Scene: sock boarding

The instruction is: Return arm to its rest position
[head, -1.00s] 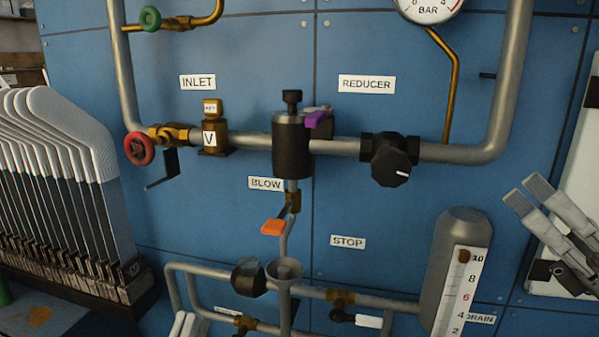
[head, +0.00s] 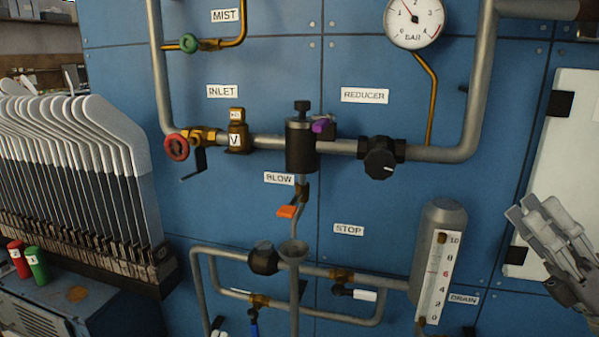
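My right gripper (head: 522,208) is at the right edge, pointing up and left in front of the white panel. Its two grey fingers lie close together with nothing visible between them, and it is apart from the pipes and valves. At the bottom edge, small light tips (head: 218,331) look like my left gripper. Most of it is cut off by the frame, so its opening does not show.
A blue panel carries pipes, a gauge (head: 414,20), the red inlet valve wheel (head: 176,148), the black reducer knob (head: 380,164), the orange blow lever (head: 288,212) and a level tank (head: 440,250). A rack of boards (head: 85,170) stands left, with red (head: 18,259) and green (head: 37,264) cylinders below.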

